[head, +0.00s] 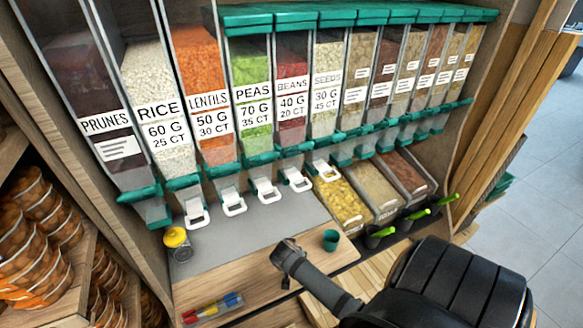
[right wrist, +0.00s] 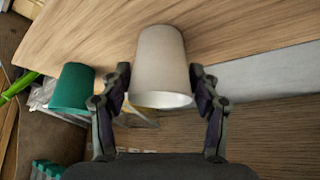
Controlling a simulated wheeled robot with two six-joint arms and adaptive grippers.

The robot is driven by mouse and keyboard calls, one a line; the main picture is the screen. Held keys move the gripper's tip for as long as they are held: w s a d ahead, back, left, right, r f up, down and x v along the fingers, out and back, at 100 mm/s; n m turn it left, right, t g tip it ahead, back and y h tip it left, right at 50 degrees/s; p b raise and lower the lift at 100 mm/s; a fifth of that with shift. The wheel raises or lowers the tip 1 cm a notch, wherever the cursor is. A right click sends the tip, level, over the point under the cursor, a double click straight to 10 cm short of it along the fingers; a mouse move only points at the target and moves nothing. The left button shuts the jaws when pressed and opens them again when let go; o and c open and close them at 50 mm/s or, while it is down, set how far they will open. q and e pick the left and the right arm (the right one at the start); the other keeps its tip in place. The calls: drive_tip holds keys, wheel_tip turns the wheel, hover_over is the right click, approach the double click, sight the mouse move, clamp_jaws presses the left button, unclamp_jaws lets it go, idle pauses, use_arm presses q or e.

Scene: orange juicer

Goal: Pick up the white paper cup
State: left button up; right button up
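The white paper cup (right wrist: 160,62) is in the middle of the right wrist view, with its wider rim toward the bottom of the picture. My right gripper (right wrist: 160,78) has one finger on each side of it, with the fingertips very close to its walls. I cannot tell whether they press on it. In the head view my right gripper (head: 286,252) is over the wooden counter, and the white cup is hidden there. My left gripper is not in view.
A green cup (head: 331,241) stands right of my right gripper; it also shows in the right wrist view (right wrist: 72,88). A yellow-lidded jar (head: 176,242) and a tray of coloured items (head: 212,309) are left. Dispensers (head: 250,90) line the back above the grey strip (head: 250,235).

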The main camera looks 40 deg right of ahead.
drive_tip(key=shift+c, duration=1.4)
drive_tip(key=shift+r, duration=0.1)
drive_tip(key=shift+r, duration=0.25)
drive_tip(key=r, duration=0.3)
drive_tip(key=shift+s+r, duration=0.2)
drive_tip(key=shift+s, duration=0.15)
drive_tip(key=s+r, duration=0.3)
drive_tip(key=s, duration=0.1)
drive_tip(key=s+a+r, duration=0.1)
drive_tip(key=s+r, duration=0.2)
drive_tip(key=s, duration=0.1)
drive_tip(key=s+r+p, duration=0.1)
drive_tip(key=s+r, duration=0.2)
drive_tip(key=s, duration=0.2)
drive_tip(key=shift+s+a, duration=0.1)
drive_tip(key=shift+a, duration=0.25)
